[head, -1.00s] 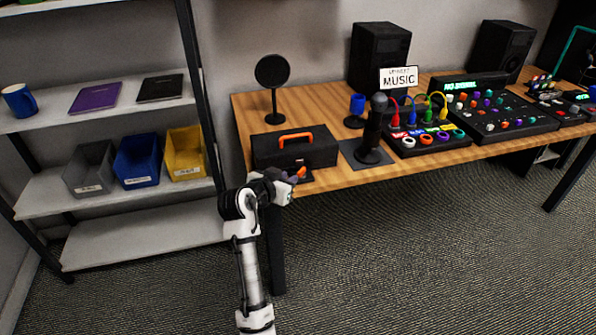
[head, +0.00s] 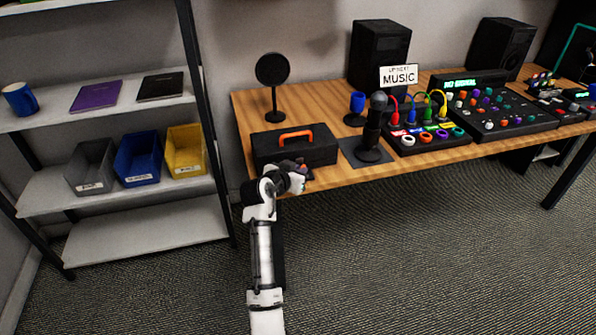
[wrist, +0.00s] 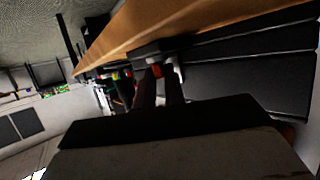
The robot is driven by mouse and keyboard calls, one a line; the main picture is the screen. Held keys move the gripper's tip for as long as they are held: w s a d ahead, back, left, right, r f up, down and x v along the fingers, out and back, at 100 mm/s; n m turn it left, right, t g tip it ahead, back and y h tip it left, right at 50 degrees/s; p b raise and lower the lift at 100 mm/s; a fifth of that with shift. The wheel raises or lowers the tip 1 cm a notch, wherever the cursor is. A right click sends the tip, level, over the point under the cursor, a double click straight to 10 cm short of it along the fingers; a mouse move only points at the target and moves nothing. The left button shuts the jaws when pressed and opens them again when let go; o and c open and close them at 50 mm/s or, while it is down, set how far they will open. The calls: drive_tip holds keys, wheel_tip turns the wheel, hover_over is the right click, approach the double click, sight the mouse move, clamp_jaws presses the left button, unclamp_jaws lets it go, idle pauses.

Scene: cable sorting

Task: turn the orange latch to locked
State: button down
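A black case (head: 265,150) with an orange handle (head: 296,135) stands at the front left of the wooden table. The case also fills the right of the wrist view (wrist: 240,85). My gripper (head: 300,170) is at the lower front of the case, near the table's front edge. In the wrist view its two dark fingers (wrist: 164,80) point at the case front and stand a little apart. A small orange piece, seemingly the latch (wrist: 157,70), shows between the fingertips. Whether they press on it is unclear. In the head view my gripper hides the latch.
A microphone on a stand (head: 371,135) is to the right of the case, with a panel of coloured cables (head: 428,137) beyond it. A round black pop filter (head: 272,72) stands behind. Shelves with bins (head: 138,160) are at the left. The floor in front is clear.

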drive_tip(key=shift+d+n+y+p, duration=0.1)
drive_tip(key=shift+n+y+p, duration=0.2)
drive_tip(key=shift+y, duration=0.1)
drive_tip(key=n+y+p, duration=0.1)
drive_tip(key=n+t+y+p, duration=0.1)
drive_tip(key=p, duration=0.1)
drive_tip(key=shift+s+d+r+y, duration=0.2)
drive_tip(key=shift+d+y, duration=0.1)
drive_tip(key=n+y+p, duration=0.2)
drive_tip(key=shift+d+f+n+t+y, duration=0.1)
drive_tip(key=shift+d+n+t+y, duration=0.2)
drive_tip(key=shift+n, duration=0.1)
drive_tip(key=shift+d+f+n+y, duration=0.1)
drive_tip(key=shift+f+n+y, duration=0.1)
drive_tip(key=shift+n+y, duration=0.9)
drive_tip(key=shift+n+y+b, duration=0.5)
drive_tip(key=shift+n+y, duration=0.1)
drive_tip(key=shift+y, duration=0.3)
drive_tip(key=c, duration=1.8)
unclamp_jaws()
drive_tip(key=shift+o, duration=0.2)
